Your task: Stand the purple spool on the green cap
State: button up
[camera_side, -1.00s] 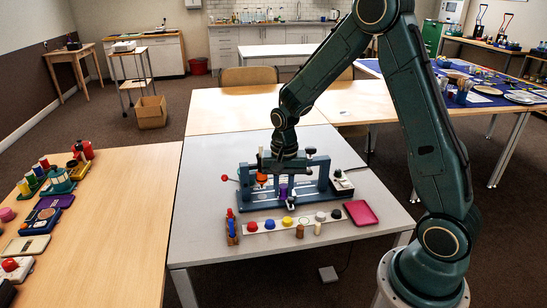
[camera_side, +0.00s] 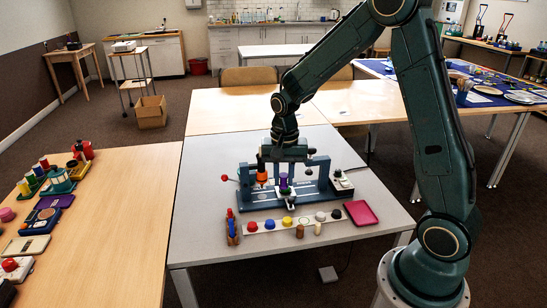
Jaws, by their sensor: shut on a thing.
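The purple spool (camera_side: 283,181) is below my gripper (camera_side: 284,171), over the middle of a dark blue frame (camera_side: 318,197) on the grey table. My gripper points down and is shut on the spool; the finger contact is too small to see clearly. A row of small caps lies on a white strip in front of the frame: red (camera_side: 252,226), blue (camera_side: 270,224), yellow (camera_side: 287,221), pale ones and a dark one (camera_side: 336,214). I cannot make out a green cap.
An orange part (camera_side: 261,172) stands in the frame just left of the spool. A brown peg (camera_side: 300,231) and a beige peg (camera_side: 318,229) stand in front of the strip. A pink tray (camera_side: 361,212) lies at the right. The grey table's left side is clear.

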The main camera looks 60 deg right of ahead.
jog(key=shift+w, duration=0.1)
jog(key=w+d+f, duration=0.4)
jog(key=w+d, duration=0.1)
jog(key=d, duration=0.4)
jog(key=w+d+f, duration=0.4)
jog(key=w+d, duration=0.1)
jog(key=d, duration=0.4)
jog(key=shift+f, duration=0.4)
jog(key=shift+f, duration=0.3)
jog(key=shift+f, duration=2.85)
jog(key=shift+f, duration=0.3)
